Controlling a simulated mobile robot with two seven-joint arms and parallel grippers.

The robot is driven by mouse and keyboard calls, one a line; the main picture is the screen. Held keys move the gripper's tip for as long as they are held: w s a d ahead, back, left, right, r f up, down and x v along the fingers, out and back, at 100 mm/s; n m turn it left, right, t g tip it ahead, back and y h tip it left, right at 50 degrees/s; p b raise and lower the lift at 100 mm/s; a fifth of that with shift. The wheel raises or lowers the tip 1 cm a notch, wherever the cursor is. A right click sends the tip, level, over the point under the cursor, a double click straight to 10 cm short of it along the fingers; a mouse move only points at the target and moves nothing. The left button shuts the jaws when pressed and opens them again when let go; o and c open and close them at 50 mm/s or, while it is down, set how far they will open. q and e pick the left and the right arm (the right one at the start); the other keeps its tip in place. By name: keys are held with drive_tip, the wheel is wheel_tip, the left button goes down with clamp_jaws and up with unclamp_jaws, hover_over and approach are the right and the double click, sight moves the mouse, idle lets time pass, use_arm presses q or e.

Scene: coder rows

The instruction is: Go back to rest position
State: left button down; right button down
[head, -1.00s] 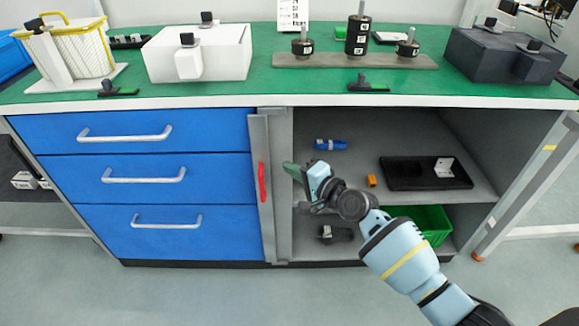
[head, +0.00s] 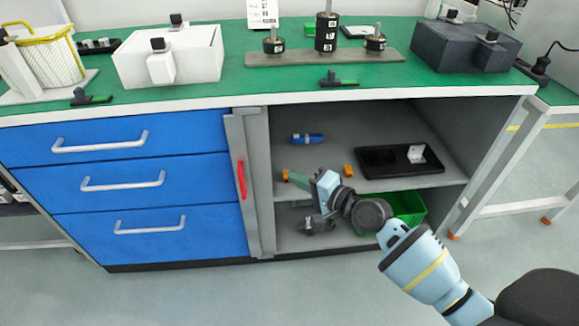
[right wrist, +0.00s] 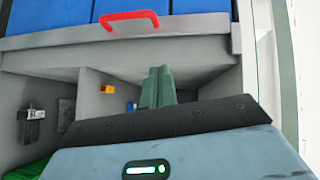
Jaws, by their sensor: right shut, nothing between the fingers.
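My right gripper (head: 290,177) is in front of the open cabinet section, its arm coming in from the lower right. Its green fingers are together with nothing between them; they also show in the right wrist view (right wrist: 158,88). The red handle (head: 241,180) of the cabinet's door is just left of the fingertips and apart from them. It also shows in the right wrist view (right wrist: 129,18). My left gripper is not in view.
The open cabinet's shelf (head: 325,165) holds a blue item (head: 307,139), an orange block (head: 349,170) and a black tray (head: 375,163). A green bin (head: 412,209) stands below. Blue drawers (head: 130,185) are at left. The floor in front is clear.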

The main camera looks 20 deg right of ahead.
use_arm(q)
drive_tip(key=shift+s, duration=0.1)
use_arm(e)
drive_tip(key=shift+f, duration=0.1)
